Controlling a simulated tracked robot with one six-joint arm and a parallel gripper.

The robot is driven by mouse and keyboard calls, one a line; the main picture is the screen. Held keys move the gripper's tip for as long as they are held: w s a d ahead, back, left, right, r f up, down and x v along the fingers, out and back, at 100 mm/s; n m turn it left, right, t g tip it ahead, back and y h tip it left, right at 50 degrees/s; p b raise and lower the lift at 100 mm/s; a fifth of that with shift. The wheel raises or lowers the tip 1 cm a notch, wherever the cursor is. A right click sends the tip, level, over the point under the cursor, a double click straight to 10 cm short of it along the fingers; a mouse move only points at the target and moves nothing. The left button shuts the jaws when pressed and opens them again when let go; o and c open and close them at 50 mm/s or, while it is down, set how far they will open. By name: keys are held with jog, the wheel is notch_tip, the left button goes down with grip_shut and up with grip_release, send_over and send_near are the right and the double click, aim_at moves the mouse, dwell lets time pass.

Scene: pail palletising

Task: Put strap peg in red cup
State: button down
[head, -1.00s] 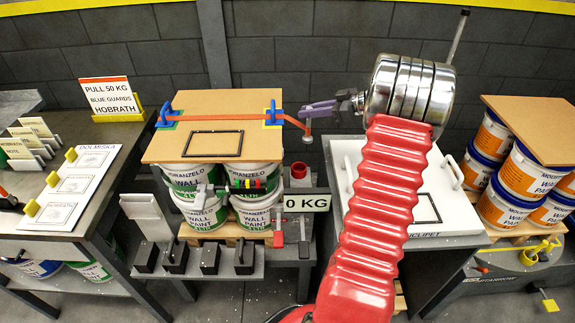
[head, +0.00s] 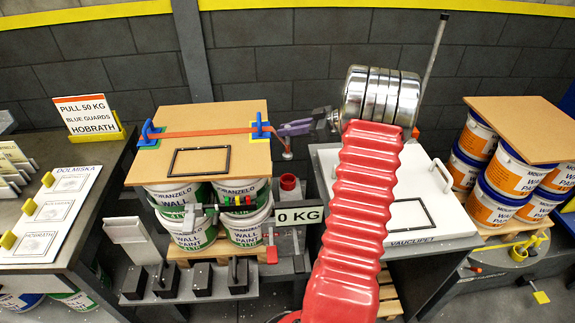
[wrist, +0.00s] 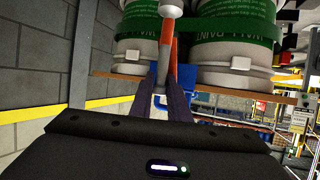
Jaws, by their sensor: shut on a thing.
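My gripper (head: 287,130), with purple fingers, is shut on the strap peg (head: 288,146), at the free right end of the orange strap (head: 210,132). The strap crosses the brown board on the pail stack, passing two blue guards (head: 147,131). The red cup (head: 289,182) stands right of the pails, below the peg in the head view; the peg is apart from it. In the wrist view the peg (wrist: 163,62) is between the dark purple fingers, its pale round end (wrist: 172,8) beyond the tips, with orange strap beside it. The cup cannot be made out there.
The brown board (head: 240,112) tops several white-and-green pails (head: 247,232). A "0 KG" sign (head: 299,217) stands below the cup. A white panel (head: 440,222) lies on the right-hand table. Black weights (head: 165,281) sit on a low shelf in front.

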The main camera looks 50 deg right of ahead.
aim_at(288, 154)
notch_tip(288, 154, down, 10)
jog(key=shift+r, duration=0.2)
jog(key=shift+f, duration=1.9)
jog(key=shift+f, duration=0.15)
jog(key=c, duration=1.7)
grip_release()
jog(key=v, duration=1.2)
jog(key=shift+d, duration=0.1)
